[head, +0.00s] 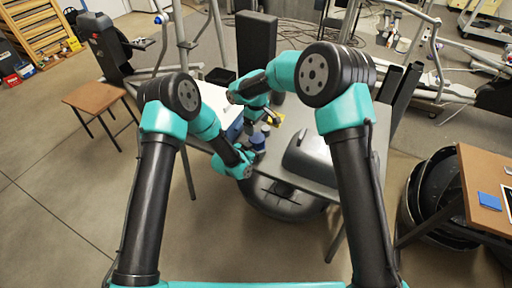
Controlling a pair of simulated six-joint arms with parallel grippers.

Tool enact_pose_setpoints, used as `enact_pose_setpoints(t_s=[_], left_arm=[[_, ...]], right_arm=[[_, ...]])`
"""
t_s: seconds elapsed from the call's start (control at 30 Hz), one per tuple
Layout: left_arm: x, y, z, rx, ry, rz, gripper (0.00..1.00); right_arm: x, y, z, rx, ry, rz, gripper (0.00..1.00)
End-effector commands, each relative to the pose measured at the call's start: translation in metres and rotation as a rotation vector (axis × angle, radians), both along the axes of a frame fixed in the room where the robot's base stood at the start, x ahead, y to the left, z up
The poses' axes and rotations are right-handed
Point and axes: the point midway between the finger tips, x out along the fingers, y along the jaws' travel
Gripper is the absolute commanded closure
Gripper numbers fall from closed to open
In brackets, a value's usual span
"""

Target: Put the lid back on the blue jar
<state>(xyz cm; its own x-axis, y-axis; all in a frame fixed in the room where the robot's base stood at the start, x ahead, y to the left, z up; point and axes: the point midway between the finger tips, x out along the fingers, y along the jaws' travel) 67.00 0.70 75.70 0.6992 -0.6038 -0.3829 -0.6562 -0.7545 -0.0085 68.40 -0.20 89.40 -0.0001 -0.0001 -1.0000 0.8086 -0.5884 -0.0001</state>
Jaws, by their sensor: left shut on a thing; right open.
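A small blue jar (257,139) shows between my two grippers at the near left edge of the grey table. My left gripper (256,151) comes in from below and is shut on what looks like this jar; the fingers are dark and small here. My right gripper (259,123) is above and behind the jar, pointing down, and is open. A small grey piece (265,129) shows just beside the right fingers; I cannot tell if it is the lid. Whether the jar's mouth is covered is too small to tell.
A grey table (318,190) carries a large dark grey moulded case (312,155) to the right of the jar. A small yellow thing (278,118) lies behind the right gripper. A white surface (222,92) is at the left.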

Motion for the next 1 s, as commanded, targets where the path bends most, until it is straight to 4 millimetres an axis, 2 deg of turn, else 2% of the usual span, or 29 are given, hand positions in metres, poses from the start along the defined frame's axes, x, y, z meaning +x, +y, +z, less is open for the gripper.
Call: enact_pose_setpoints(t_s=[0.8,1.0], left_arm=[[0.0003,0.0001,0.0005,-0.001,-0.001,0.0,0.92],[0.0003,0.0,0.0005,-0.001,-0.001,0.0,0.92]], right_arm=[[-0.0011,-0.0013,0.0001,0.0,0.0,1.09,0.08],[-0.0013,-0.0016,0.0001,0.0,0.0,1.292,0.08]])
